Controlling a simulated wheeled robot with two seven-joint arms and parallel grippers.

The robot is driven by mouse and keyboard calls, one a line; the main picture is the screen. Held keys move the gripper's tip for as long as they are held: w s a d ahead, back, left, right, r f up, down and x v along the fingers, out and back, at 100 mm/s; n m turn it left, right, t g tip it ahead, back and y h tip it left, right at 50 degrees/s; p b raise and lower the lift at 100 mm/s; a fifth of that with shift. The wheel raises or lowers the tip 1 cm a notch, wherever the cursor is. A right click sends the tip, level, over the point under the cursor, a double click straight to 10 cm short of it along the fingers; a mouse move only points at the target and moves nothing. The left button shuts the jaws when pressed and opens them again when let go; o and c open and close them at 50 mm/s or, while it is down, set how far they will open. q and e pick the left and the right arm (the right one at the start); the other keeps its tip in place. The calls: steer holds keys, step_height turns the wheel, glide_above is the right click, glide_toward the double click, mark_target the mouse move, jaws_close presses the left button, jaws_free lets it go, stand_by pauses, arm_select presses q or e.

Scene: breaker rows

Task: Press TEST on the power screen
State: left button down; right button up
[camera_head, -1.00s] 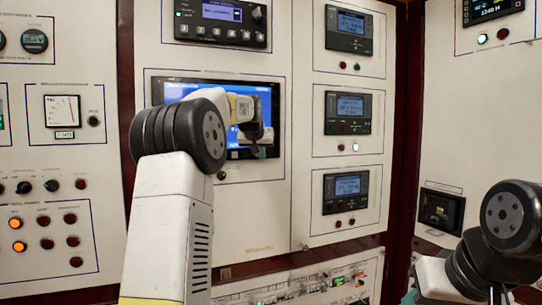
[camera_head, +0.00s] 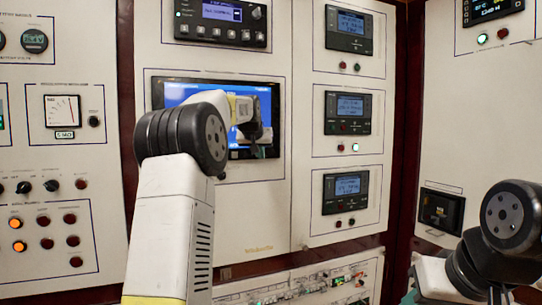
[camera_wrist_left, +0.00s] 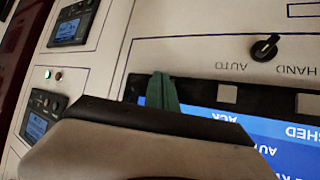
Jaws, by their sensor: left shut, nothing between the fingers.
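The power screen (camera_head: 265,98) is a wide black-framed display with a lit blue picture, set in the middle panel. My left arm and gripper cover much of it in the head view. My left gripper (camera_head: 260,151) is shut and empty in front of the screen's right part. In the left wrist view the screen (camera_wrist_left: 292,146) appears upside down, with part of a word ending in "SHED" and the labels "ACK" and "AUTO". The green fingertips (camera_wrist_left: 164,92) lie over its black frame near a corner; I cannot tell whether they touch. No TEST label is readable. My right gripper is not visible.
A rotary switch (camera_wrist_left: 265,47) marked HAND and AUTO sits near the screen. A column of small meters (camera_head: 348,113) with indicator lamps stands to the right. A control unit (camera_head: 221,23) is above the screen. My right arm occupies the lower right.

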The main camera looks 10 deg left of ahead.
arm_select(q)
steer(key=shift+w+a, duration=0.25)
steer(key=shift+w, duration=0.1)
stand_by(0.6)
steer(key=shift+s+d, duration=0.45)
steer(key=shift+s, duration=0.25)
steer(key=s+d, duration=0.1)
steer(key=s, duration=0.1)
steer(key=s+d, duration=0.2)
stand_by(0.6)
steer(key=shift+s+a, duration=0.1)
steer(key=shift+s, duration=0.05)
stand_by(0.4)
